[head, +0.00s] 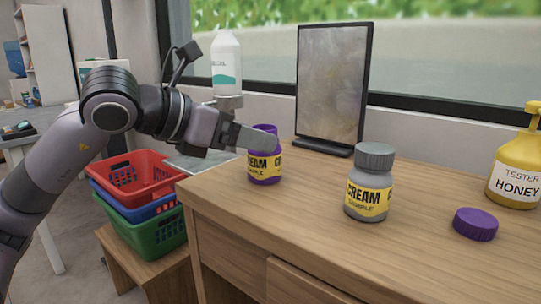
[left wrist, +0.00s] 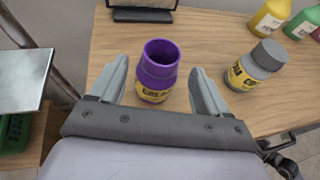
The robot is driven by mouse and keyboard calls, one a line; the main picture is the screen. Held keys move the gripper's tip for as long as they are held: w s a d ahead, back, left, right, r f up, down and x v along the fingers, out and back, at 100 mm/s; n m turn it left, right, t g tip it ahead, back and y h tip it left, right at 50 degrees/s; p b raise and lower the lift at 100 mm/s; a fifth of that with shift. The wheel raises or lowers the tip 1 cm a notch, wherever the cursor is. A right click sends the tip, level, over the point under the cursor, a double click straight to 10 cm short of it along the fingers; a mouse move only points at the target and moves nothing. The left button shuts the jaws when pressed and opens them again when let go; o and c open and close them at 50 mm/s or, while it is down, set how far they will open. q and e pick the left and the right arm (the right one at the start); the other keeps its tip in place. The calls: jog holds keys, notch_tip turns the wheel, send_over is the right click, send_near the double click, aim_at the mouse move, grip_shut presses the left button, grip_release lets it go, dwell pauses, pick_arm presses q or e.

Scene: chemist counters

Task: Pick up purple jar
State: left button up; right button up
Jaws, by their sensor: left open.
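The purple jar (head: 265,170) has no lid and a yellow label reading CREAM. It stands upright near the left end of the wooden counter, and my left gripper's finger covers part of it in the head view. In the left wrist view the open purple jar (left wrist: 158,68) stands between the two fingers of my left gripper (left wrist: 160,88), with gaps on both sides. My left gripper (head: 262,140) is open and empty. A purple lid (head: 475,224) lies apart on the counter to the right. My right gripper is not in view.
A grey cream jar (head: 369,185) with its lid on stands right of the purple jar. A framed mirror (head: 333,85) stands behind. A yellow honey bottle (head: 515,170) is at the far right. Stacked baskets (head: 143,170) sit left of the counter. The front middle of the counter is clear.

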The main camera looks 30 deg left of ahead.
pick_arm(q)
jog(key=shift+r+p+x, duration=0.25)
jog(key=shift+x, duration=1.2)
jog(key=shift+r+p+x, duration=0.2)
jog(key=shift+p+x, duration=0.05)
jog(key=shift+x, duration=1.2)
jog(key=shift+w, duration=0.2)
jog(key=c, duration=1.1)
